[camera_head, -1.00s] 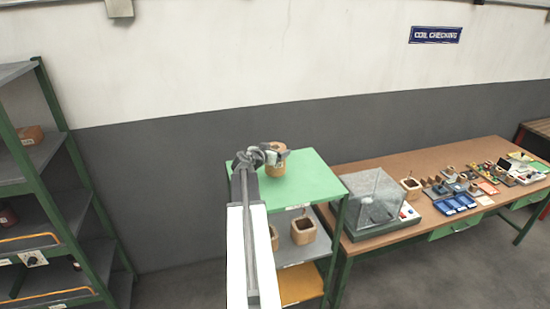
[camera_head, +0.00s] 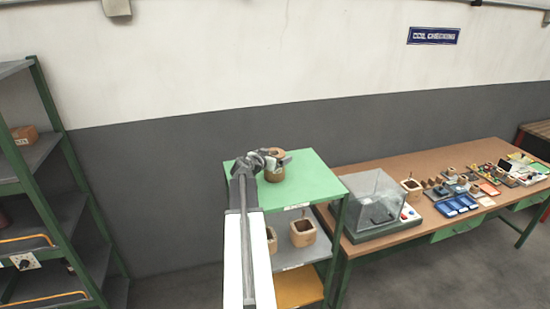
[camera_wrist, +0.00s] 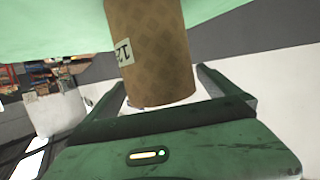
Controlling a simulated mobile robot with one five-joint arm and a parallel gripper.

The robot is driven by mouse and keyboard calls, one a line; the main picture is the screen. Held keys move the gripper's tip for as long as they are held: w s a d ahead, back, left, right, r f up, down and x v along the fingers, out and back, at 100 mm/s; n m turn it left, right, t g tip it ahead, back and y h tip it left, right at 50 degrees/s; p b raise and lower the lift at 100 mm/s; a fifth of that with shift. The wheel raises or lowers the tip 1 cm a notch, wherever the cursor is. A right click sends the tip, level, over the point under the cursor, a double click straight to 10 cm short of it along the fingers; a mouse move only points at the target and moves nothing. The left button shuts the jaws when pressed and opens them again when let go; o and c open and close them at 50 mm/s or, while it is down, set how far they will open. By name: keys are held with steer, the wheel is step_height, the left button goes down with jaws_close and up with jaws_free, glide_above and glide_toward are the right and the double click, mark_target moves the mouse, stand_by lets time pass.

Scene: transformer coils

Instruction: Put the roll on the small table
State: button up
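The brown roll (camera_head: 274,174) stands on the green top of the small table (camera_head: 315,182), near its middle. In the wrist view the roll (camera_wrist: 150,50) carries a pale label with a number and the green top fills the upper edge. My gripper (camera_head: 270,160) is at the roll's upper part. In the wrist view my gripper's fingers (camera_wrist: 163,92) are spread on either side of the roll's end, with visible gaps, so it looks open. My gripper partly hides the roll in the head view.
The small table's lower shelves hold square wooden pieces (camera_head: 302,232). A brown workbench (camera_head: 400,233) with a clear-covered box (camera_head: 375,200) and several small parts stands close on the right. A green-framed rack (camera_head: 55,200) stands at the left. The table top around the roll looks clear.

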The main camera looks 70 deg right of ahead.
steer(key=shift+r, duration=0.1)
steer(key=shift+a+r+p, duration=0.2)
steer(key=shift+p, duration=0.1)
steer(key=p+v, duration=0.3)
steer(key=v, duration=0.8)
steer(key=shift+a, duration=0.25)
steer(key=shift+w, duration=0.1)
